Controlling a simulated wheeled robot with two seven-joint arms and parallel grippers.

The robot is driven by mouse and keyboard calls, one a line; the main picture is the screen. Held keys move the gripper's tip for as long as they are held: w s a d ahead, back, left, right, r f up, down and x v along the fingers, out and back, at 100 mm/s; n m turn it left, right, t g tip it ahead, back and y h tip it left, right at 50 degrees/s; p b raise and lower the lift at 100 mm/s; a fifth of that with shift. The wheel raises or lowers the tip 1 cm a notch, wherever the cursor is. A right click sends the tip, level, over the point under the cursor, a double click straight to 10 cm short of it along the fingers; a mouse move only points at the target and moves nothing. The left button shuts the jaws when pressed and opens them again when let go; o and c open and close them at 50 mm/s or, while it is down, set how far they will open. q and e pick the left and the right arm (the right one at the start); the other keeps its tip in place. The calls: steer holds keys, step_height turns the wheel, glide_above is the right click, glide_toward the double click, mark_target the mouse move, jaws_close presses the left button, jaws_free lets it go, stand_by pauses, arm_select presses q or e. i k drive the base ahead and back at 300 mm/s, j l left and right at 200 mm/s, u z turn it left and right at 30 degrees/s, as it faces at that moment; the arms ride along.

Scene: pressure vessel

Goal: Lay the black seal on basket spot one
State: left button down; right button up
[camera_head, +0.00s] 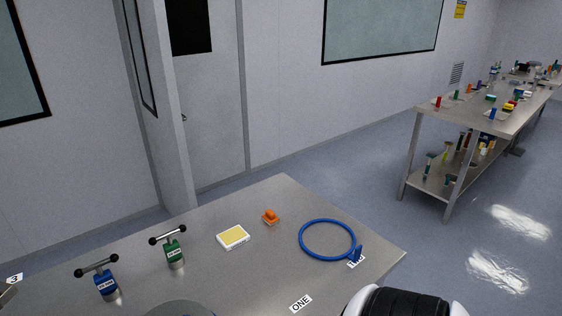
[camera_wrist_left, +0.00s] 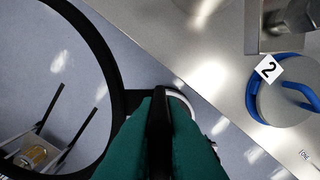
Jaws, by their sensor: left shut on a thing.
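The black seal (camera_wrist_left: 113,78) is a large thin ring at the left of the left wrist view, cut off by the picture's edge. My left gripper (camera_wrist_left: 160,105), with dark green fingers, is shut on a black tab at the ring's right side. The seal is held up, with floor showing through it. A small white label reading ONE (camera_head: 301,303) lies on the near table in the head view. I cannot make out the basket or its spot one. Neither gripper shows in the head view; my right gripper is in no view.
In the wrist view a blue-edged grey disc (camera_wrist_left: 285,103) bears label 2. Another loaded table (camera_head: 475,112) stands far right.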

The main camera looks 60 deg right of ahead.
mark_target(270, 273)
steer(key=k+l+z, duration=0.2)
steer(key=k, duration=0.5)
steer(key=i+l+z, duration=0.1)
steer(key=l+z, duration=0.4)
steer(key=i+l+z, duration=0.2)
steer(key=z, duration=0.3)
steer(key=i+l, duration=0.4)
steer(key=l, duration=0.2)
